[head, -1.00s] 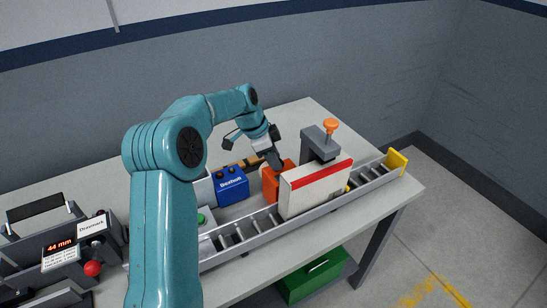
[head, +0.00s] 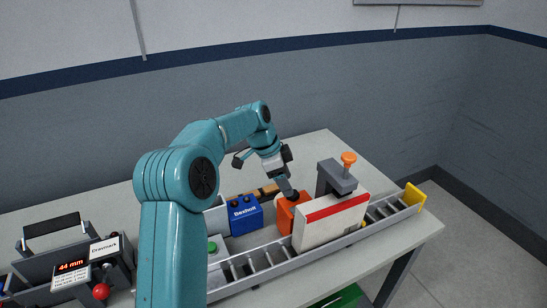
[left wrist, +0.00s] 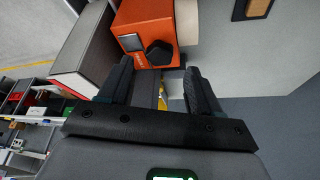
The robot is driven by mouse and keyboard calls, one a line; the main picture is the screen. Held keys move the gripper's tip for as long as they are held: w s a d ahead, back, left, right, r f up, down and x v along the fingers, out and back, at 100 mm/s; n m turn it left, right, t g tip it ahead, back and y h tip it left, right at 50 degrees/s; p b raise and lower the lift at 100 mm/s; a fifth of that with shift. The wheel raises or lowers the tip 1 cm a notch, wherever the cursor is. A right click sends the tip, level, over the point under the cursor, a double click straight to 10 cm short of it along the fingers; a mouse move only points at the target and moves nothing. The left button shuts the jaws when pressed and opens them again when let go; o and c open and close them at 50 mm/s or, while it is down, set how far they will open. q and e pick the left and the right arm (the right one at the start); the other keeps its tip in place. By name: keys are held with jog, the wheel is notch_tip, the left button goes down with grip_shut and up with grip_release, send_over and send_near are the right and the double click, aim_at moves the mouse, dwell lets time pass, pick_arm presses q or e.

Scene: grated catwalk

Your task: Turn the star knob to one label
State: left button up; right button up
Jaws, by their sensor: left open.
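A black star-shaped knob (left wrist: 158,53) sits on the face of an orange box (left wrist: 146,22) in the left wrist view. The orange box (head: 284,217) stands on the table in the head view, partly behind a white carton. My left gripper (left wrist: 157,76) is open, with the knob just beyond and between its two dark fingertips. In the head view the left gripper (head: 289,193) points down at the orange box. I cannot tell whether the fingers touch the knob. No label can be read clearly on the box. My right gripper is not in view.
A white carton with a red stripe (head: 330,222) stands on a roller track (head: 262,268) in front of the box. A grey clamp with an orange knob (head: 348,159) rises close by on the right. A blue box (head: 244,215) stands to the left.

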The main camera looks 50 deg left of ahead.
pick_arm(q)
jog(key=v, duration=1.2)
jog(key=shift+s+r+p, duration=0.15)
jog(key=shift+r+p, duration=0.05)
jog(key=shift+p, duration=0.2)
